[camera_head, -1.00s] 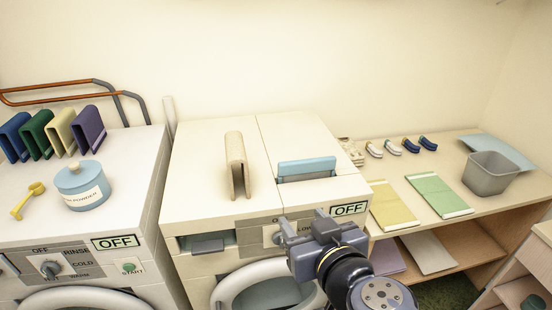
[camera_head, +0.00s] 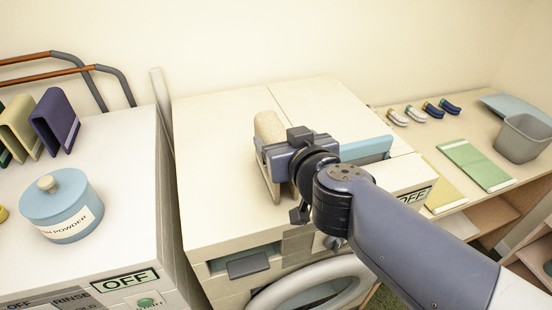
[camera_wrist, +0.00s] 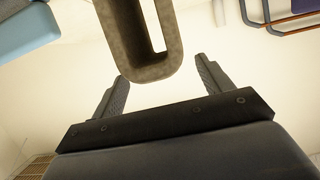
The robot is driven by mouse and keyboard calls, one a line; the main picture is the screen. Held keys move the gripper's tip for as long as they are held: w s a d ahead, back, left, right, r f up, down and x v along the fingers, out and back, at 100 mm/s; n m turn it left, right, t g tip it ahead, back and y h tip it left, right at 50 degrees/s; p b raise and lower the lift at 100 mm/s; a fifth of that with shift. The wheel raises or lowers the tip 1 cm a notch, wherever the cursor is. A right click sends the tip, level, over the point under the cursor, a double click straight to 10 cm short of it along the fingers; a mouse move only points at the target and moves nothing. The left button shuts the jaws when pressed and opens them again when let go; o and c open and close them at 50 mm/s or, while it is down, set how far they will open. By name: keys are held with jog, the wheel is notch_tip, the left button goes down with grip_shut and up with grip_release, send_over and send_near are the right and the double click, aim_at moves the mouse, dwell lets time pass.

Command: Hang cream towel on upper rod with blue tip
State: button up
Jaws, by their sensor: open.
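The cream towel (camera_head: 268,125) stands folded as a narrow beige arch on the middle machine's top, its near part hidden by my gripper. In the wrist view the towel (camera_wrist: 150,70) shows end-on as a loop with a slot, just ahead of and between the fingertips. My gripper (camera_head: 270,165) is open at the towel's near end; its two spread fingers also show in the wrist view (camera_wrist: 161,70), with nothing held. Two orange rods with grey-blue bent ends stand at the back left, an upper rod (camera_head: 28,56) and a lower rod (camera_head: 45,77). Both look bare.
A purple folded towel (camera_head: 56,120) and a pale yellow one (camera_head: 20,125) stand on the left machine, near a blue powder jar (camera_head: 62,208). A light-blue bar (camera_head: 366,149) lies right of my gripper. A shelf at the right holds cloths and a grey bin (camera_head: 524,138).

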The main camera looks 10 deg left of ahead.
aim_at(268, 125)
jog(key=shift+b+x, duration=0.45)
jog(key=shift+x, duration=0.9)
jog(key=shift+a, duration=0.1)
jog(key=shift+s+r, duration=0.1)
jog(key=c, duration=1.6)
